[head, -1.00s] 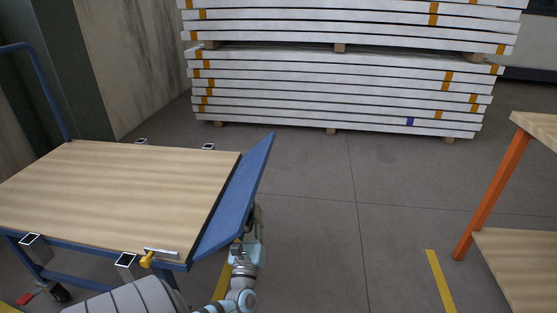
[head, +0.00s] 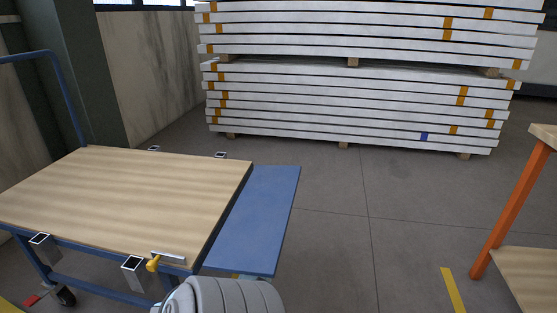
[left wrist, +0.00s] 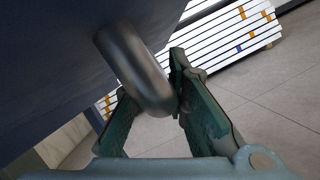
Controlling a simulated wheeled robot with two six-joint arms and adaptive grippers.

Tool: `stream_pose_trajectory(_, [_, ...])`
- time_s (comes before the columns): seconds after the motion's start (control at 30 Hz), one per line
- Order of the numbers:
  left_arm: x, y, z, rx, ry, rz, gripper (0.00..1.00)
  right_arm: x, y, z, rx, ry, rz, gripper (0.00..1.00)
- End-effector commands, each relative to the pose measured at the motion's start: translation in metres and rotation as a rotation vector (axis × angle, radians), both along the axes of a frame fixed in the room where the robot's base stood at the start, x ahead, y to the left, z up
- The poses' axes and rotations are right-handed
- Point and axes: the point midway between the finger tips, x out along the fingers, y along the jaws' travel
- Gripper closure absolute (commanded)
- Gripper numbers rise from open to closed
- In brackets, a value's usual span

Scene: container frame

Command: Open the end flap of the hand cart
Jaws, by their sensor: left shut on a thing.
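The hand cart (head: 130,200) stands at the left in the head view, with a wooden deck and blue frame. Its blue end flap (head: 255,220) is folded outward on the right end, close to level with the deck. The flap's dark underside (left wrist: 50,70) fills the upper left of the left wrist view, with a rounded dark handle (left wrist: 135,65) on it. My left gripper (left wrist: 150,95) is shut on this handle, its fingers on either side. The far fingertip is partly hidden by the handle. In the head view the flap and my arm hide this gripper. My right gripper is not in view.
A yellow-knobbed latch (head: 153,264) sits at the deck's near corner. Stacked white boards (head: 350,105) stand behind on wooden blocks. A wooden table with an orange leg (head: 510,215) is at the right. The floor between cart and table is clear.

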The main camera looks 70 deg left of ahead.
Motion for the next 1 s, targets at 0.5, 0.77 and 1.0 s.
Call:
stream_pose_trajectory(0.5, [-0.0044, 0.0024, -0.0027, 0.007, 0.015, 0.011, 0.83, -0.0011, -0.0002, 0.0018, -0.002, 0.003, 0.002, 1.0])
stream_pose_trajectory(0.77, [-0.0012, 0.0011, -0.0024, 0.007, 0.014, 0.004, 0.65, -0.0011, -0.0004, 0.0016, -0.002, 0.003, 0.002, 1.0])
stream_pose_trajectory(1.0, [-0.0053, -0.0052, -0.0058, 0.005, 0.015, 0.003, 0.65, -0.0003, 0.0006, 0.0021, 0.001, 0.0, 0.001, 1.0])
